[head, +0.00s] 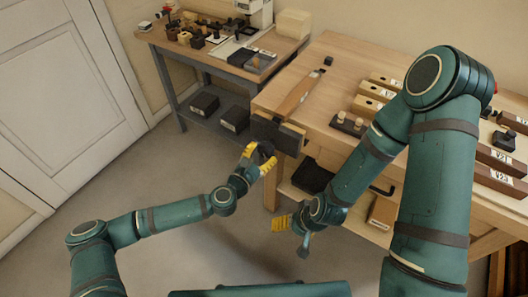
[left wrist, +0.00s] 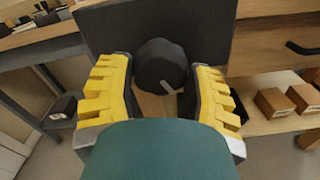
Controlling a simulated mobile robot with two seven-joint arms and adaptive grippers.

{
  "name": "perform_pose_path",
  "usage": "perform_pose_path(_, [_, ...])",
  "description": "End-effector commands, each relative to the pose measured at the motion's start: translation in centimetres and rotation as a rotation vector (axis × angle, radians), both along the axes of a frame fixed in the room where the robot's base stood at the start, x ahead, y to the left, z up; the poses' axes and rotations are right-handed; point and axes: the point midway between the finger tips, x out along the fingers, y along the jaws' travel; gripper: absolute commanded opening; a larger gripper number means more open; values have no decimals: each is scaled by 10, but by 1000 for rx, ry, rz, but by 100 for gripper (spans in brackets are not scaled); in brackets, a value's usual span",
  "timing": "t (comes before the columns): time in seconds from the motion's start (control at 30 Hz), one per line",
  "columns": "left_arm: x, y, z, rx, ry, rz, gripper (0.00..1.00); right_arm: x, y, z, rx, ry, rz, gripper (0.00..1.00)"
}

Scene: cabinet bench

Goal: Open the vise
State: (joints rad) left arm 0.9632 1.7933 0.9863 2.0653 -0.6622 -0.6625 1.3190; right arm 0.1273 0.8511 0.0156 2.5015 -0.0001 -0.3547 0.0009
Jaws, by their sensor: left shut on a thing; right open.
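The vise (head: 278,134) is mounted at the left front corner of the wooden workbench, with a dark front jaw plate that also shows in the left wrist view (left wrist: 208,30). A dark, faceted round knob (left wrist: 160,62) with a light mark stands in front of the plate. My left gripper (head: 260,157) is at this knob, its yellow fingers on either side of it and shut on it. The gripper hides part of the knob in the head view. My right gripper (head: 284,224) is open and empty, low in front of the bench and away from the vise.
The workbench top (head: 325,85) carries wooden blocks (head: 367,105) and other labelled pieces on the right. A lower shelf below holds boxes. A grey side table (head: 232,62) with small tools stands behind on the left. The floor (head: 180,190) in front is clear.

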Motion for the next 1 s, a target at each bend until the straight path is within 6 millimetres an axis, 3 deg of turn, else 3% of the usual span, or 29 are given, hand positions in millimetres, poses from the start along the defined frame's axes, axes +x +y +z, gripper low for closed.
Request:
perform_pose_path(0.17, [0, 0, -1, -32, 24, 1, 23, 0, 0, 0, 0, 0, 0, 76])
perform_pose_path(0.4, [-1, 1, -1, -259, 189, 1, 23, 0, 0, 0, 0, 0, 0, 76])
perform_pose_path(0.77, [-1, 1, 0, -301, 219, 1, 23, 0, 0, 0, 0, 0, 0, 76])
perform_pose_path(1.0, [-2, 1, -1, -533, 388, 2, 23, 0, 0, 0, 0, 0, 0, 76])
